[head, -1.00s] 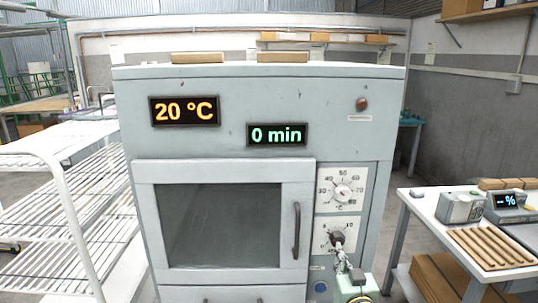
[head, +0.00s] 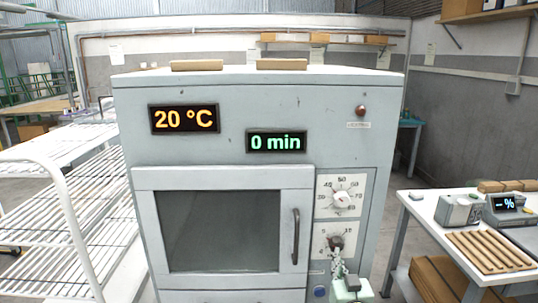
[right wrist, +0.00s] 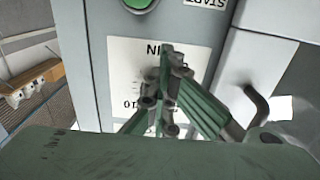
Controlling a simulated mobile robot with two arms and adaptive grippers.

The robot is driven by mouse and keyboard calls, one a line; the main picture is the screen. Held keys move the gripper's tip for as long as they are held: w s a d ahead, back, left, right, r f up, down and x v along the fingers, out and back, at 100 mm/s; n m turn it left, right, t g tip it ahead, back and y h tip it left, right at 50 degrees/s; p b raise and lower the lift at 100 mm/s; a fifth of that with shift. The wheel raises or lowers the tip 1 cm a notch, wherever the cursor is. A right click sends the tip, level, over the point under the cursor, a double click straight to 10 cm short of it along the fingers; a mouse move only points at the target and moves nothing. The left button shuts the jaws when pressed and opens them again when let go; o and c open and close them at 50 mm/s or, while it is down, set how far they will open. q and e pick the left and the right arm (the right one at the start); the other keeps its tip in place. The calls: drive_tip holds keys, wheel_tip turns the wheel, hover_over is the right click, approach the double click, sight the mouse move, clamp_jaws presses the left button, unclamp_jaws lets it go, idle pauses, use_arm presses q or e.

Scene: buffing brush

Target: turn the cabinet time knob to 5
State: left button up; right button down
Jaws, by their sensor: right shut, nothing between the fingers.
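The cabinet (head: 230,100) stands upright in front of me. Its time knob (head: 336,243) is dark and sits on the lower white dial plate (head: 352,227), below the temperature dial (head: 342,197). The time display (head: 277,141) reads 0 min. My right gripper (head: 338,264) is shut and empty just below the time knob in the head view; I cannot tell whether it touches it. In the right wrist view the shut fingers (right wrist: 167,62) are in front of the dial plate (right wrist: 125,60) and hide the knob. My left gripper is not in view.
The door handle (head: 296,236) is left of the dials, and a button (head: 320,291) is below them. The temperature display (head: 185,118) reads 20 °C. A white rack (head: 75,190) stands at left, a table (head: 425,207) at right.

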drive_tip(key=shift+w+a+r, duration=0.15)
drive_tip(key=shift+w+r, duration=0.1)
drive_tip(key=shift+r, duration=0.25)
drive_tip(key=shift+f, duration=0.2)
drive_tip(key=s+f+p, duration=0.1)
drive_tip(key=s+p, duration=0.2)
drive_tip(key=s, duration=0.3)
drive_tip(key=shift+f+p, duration=0.15)
drive_tip(key=shift+p, duration=0.2)
